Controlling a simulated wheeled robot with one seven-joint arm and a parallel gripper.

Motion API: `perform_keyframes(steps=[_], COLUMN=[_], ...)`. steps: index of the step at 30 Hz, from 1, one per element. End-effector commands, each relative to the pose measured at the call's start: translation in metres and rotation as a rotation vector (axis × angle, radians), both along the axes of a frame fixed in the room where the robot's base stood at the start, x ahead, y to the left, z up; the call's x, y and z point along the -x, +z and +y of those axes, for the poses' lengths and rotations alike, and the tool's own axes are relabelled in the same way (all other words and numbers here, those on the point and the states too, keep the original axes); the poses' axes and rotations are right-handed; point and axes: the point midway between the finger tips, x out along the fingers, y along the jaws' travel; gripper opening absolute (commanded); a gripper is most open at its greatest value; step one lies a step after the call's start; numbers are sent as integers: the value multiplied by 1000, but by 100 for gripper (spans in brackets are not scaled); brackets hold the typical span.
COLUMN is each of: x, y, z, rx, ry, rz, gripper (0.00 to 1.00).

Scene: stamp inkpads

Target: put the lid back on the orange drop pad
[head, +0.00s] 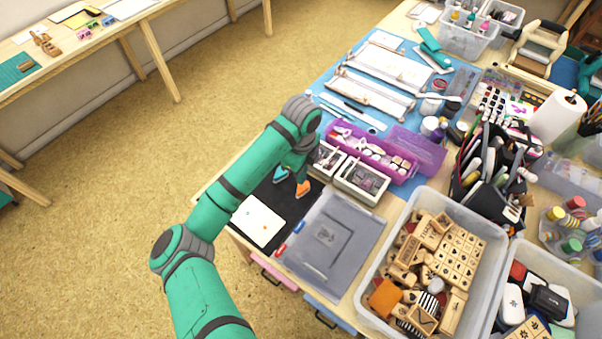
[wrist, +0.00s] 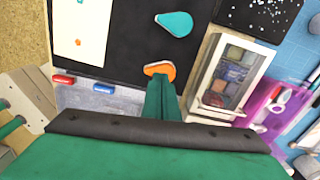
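An orange drop-shaped piece (head: 303,188) shows at the right part of the black mat (head: 297,206), just below my gripper (head: 294,168). In the wrist view the orange piece (wrist: 159,69) lies right at my fingertips (wrist: 164,84), which hide part of it. I cannot tell whether it is the pad, its lid or both. My two fingers look close together; whether they grip anything is hidden. A teal drop-shaped piece (wrist: 175,23) lies apart on the mat, and also shows in the head view (head: 280,173). No separate second orange piece is visible.
A white card (head: 257,221) with small coloured marks lies on the mat. A grey case (head: 330,240) with red and blue clips stands near it. White-framed boxes (head: 361,180) and a purple case (head: 430,150) stand beyond. A bin of wooden stamps (head: 381,262) is at the right.

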Motion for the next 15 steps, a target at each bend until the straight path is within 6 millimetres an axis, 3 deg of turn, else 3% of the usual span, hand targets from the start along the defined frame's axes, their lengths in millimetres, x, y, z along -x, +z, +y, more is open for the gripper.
perform_keyframes(steps=[15], x=[0], y=[-14], z=[0], rx=[0], ry=[1], rz=[1], gripper=[0])
